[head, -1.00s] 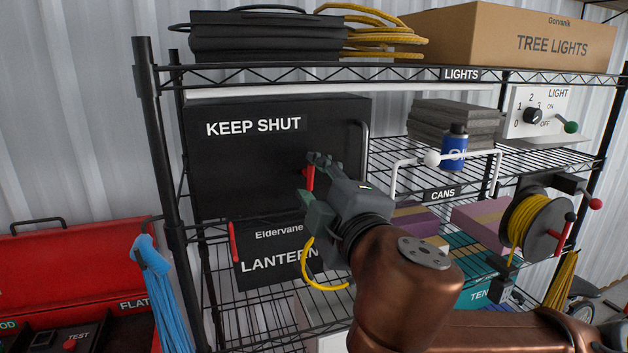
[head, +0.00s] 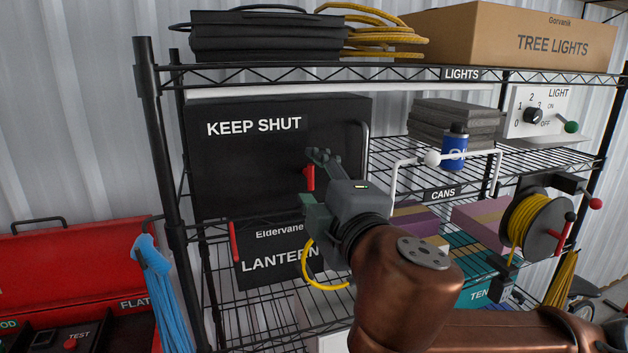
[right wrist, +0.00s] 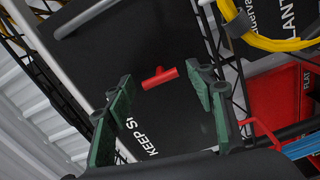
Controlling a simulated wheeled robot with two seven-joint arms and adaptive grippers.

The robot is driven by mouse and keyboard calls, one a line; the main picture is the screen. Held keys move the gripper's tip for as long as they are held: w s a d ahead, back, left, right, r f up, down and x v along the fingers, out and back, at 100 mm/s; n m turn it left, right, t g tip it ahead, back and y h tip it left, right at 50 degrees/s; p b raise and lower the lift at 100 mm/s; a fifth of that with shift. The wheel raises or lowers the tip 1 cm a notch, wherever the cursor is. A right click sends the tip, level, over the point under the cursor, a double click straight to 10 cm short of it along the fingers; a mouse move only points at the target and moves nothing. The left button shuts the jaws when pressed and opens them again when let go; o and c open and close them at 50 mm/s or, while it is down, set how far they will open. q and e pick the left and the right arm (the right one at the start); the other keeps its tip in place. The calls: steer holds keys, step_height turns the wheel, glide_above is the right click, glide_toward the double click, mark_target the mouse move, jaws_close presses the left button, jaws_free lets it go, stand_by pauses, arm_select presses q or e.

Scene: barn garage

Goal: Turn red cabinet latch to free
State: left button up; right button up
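The black cabinet (head: 240,160) marked KEEP SHUT stands on the wire shelf, with a grey bar handle (head: 364,140) at its right edge. Its red latch (head: 309,178) is on the lower right of the front and looks about upright in the head view. My right gripper (head: 312,181) is open at the latch, one finger above it and one below. In the right wrist view the latch (right wrist: 159,77) shows as a small red T between the spread green fingers (right wrist: 162,96), with a gap on both sides. My left gripper is not in view.
A black LANTERN box (head: 270,262) sits below the cabinet. A yellow cable loop (head: 318,280) hangs just under my right gripper. A white rail (head: 396,175) and a blue can (head: 454,152) stand to the right. A red toolbox (head: 75,265) is at lower left.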

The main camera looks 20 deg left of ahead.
steer(key=shift+d, duration=0.1)
steer(key=v, duration=1.2)
steer(key=shift+w, duration=0.1)
